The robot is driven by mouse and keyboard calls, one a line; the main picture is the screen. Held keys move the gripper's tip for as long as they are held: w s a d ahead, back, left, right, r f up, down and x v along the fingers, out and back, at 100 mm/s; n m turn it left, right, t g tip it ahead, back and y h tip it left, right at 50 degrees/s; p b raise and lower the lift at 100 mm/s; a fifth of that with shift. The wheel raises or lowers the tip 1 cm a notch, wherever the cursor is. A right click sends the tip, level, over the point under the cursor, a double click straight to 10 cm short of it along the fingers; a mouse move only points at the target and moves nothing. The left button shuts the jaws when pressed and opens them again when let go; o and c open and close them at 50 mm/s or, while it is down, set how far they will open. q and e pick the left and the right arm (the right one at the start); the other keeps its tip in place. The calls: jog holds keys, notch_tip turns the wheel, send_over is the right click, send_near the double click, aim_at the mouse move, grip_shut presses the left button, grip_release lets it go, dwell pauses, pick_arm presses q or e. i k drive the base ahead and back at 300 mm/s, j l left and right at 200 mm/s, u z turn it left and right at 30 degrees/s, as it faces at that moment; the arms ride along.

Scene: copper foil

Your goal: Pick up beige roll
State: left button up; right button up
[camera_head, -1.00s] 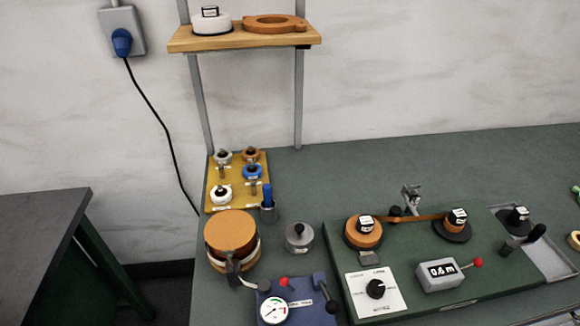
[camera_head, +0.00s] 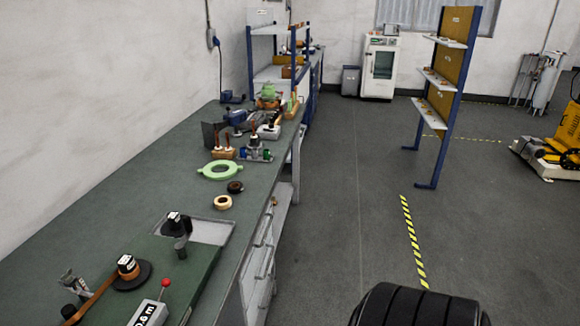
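A small beige roll (camera_head: 222,202) lies flat near the right edge of the long green-grey workbench (camera_head: 130,195). It is a ring with a dark hole in its middle. Neither of my grippers shows in the head view. A black ribbed part, probably of my own arm, shows at the bottom right, well away from the roll.
A grey tray (camera_head: 212,230) and the winding machine (camera_head: 178,268) are nearer. A blue-framed rack (camera_head: 425,155) stands right; the floor between is open.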

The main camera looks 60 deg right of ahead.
aim_at(219, 204)
jog(key=k+l+z, duration=0.15)
jog(key=z, duration=1.1)
jog(key=u, duration=2.1)
jog(key=z, duration=2.1)
jog(key=i+l+u, duration=0.45)
jog(key=i+l, duration=0.1)
jog(key=l, duration=0.1)
